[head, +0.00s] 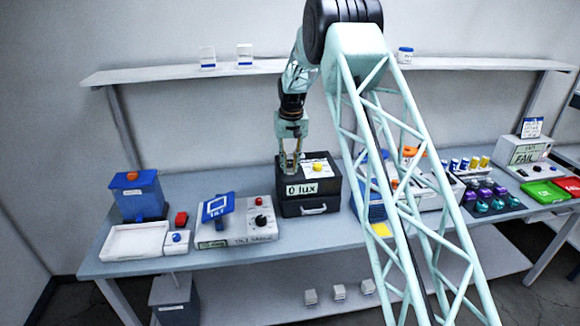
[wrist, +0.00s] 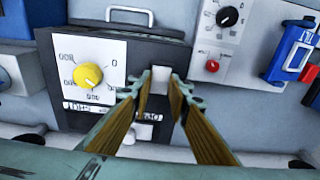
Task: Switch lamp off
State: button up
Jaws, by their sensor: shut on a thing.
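The dark lamp box (head: 310,200) stands mid-table, with a front handle and a label reading "0 lux" (head: 302,189). Its white panel carries a yellow knob (head: 317,168), which also shows as a round dial in the wrist view (wrist: 88,76). My gripper (head: 290,158) reaches down over the left part of the box top, beside the panel. In the wrist view the fingertips (wrist: 160,84) are shut on a small white block (wrist: 159,79) at the box top. Its underside is hidden, so I cannot tell whether it is fixed to the box.
Further left are a blue bin (head: 141,196) and a white tray (head: 133,242). A FAIL display (head: 524,154) stands right. A wall shelf (head: 190,71) runs behind.

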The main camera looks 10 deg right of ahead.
aim_at(291, 172)
jog(key=o, duration=0.9)
jog(key=shift+r, duration=0.15)
jog(key=shift+s+r, duration=0.2)
jog(key=shift+r, duration=1.75)
jog(key=shift+s+r, duration=0.2)
jog(key=shift+r, duration=1.7)
jog(key=shift+s+r, duration=0.2)
jog(key=shift+r, duration=1.75)
jog(key=shift+r, duration=0.1)
